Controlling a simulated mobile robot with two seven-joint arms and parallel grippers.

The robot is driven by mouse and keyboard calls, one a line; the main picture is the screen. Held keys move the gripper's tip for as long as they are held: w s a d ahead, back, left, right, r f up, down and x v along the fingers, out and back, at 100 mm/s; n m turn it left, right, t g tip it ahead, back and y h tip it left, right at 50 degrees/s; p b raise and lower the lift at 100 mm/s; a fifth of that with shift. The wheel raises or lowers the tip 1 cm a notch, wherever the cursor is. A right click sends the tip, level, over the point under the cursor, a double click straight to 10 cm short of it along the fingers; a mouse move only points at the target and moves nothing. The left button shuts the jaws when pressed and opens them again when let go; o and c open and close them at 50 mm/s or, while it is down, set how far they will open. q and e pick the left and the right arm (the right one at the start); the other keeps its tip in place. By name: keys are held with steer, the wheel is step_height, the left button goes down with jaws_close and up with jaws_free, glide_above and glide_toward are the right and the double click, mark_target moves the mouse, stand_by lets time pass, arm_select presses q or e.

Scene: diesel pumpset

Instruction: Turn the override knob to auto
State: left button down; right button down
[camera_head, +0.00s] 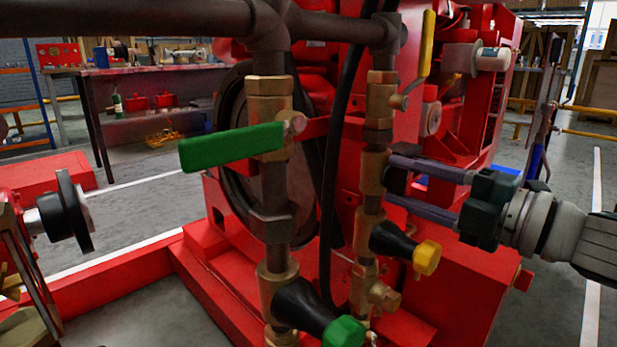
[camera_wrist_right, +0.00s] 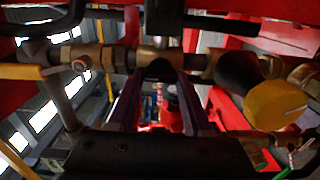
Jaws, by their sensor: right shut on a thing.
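A small dark knob (camera_head: 397,180) sits on the side of the brass valve body (camera_head: 374,172) in the right-hand vertical pipe. I take it to be the override knob; its markings cannot be read. My right gripper (camera_head: 391,179) comes in from the right, its two grey fingers one above the other and shut on this knob. In the right wrist view the dark knob (camera_wrist_right: 160,70) lies between the fingertips (camera_wrist_right: 160,78), partly hidden by them. My left gripper is not in view.
A yellow lever (camera_head: 427,45) stands above the valve body, and a yellow-capped black fitting (camera_head: 405,246) juts out below my gripper. A green lever (camera_head: 232,147) and green-capped fitting (camera_head: 315,312) are on the left pipe. The red engine (camera_head: 465,150) is close behind.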

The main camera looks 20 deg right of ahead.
steer(key=shift+c, duration=1.6)
jaws_free()
steer(key=shift+s, duration=0.15)
steer(key=shift+s+d, duration=0.2)
steer(key=shift+s, duration=0.1)
steer(key=p+v, duration=0.2)
steer(key=v, duration=0.7)
steer(key=shift+p, duration=0.35)
